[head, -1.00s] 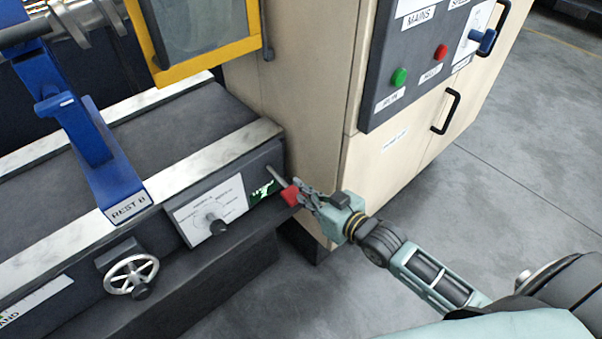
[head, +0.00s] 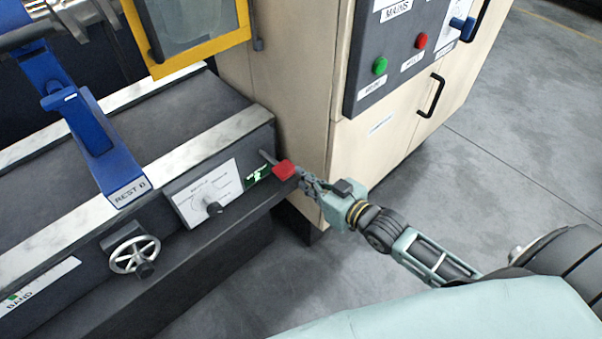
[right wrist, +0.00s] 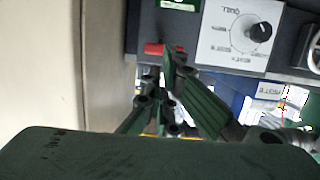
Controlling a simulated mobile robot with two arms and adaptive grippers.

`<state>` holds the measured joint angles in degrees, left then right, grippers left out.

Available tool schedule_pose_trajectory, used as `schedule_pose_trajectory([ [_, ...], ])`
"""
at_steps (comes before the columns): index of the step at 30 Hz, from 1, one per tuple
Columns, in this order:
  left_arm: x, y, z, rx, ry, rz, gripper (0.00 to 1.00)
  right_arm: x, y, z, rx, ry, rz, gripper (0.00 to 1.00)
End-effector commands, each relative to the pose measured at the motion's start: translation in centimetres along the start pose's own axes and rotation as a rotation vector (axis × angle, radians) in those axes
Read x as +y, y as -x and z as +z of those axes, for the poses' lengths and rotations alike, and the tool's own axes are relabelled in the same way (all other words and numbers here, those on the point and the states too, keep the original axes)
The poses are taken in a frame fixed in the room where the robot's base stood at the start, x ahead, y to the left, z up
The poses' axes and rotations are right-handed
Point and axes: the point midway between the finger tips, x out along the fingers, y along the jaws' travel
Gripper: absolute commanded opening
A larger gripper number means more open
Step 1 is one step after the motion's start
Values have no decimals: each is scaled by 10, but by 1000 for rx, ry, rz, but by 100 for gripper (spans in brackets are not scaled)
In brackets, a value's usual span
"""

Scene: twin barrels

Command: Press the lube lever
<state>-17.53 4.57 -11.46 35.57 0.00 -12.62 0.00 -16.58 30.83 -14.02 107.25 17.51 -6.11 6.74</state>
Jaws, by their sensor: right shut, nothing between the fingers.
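The lube lever is a short grey rod with a red block handle (head: 284,170) at the right end of the machine bed's front, beside a small green-lettered label (head: 257,172). My right gripper (head: 303,180) is shut and empty, right beside the red handle. I cannot tell whether its fingertips touch it. In the right wrist view the red handle (right wrist: 153,48) shows just beyond the shut fingertips (right wrist: 172,62), which partly cover it. My left gripper is not in view.
A white dial plate (head: 205,192) with a black knob and a handwheel (head: 134,255) sit left of the lever. A beige cabinet (head: 290,90) with a button panel (head: 400,45) stands close behind my right gripper. Open grey floor (head: 510,170) lies to the right.

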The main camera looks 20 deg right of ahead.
Motion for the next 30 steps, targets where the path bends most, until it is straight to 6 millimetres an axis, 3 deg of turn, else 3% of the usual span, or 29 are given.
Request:
schedule_pose_trajectory([
  [1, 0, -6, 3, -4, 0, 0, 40, -1, 11, 11, -6, -1, -1, 0],
  [6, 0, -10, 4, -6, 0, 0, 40, -1, 42, 21, -1, -2, -1, 0],
  [12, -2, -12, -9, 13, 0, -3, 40, -1, 64, 28, 2, -1, -1, 0],
  [30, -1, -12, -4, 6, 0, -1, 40, 0, 70, 29, 5, 0, 0, 0],
])
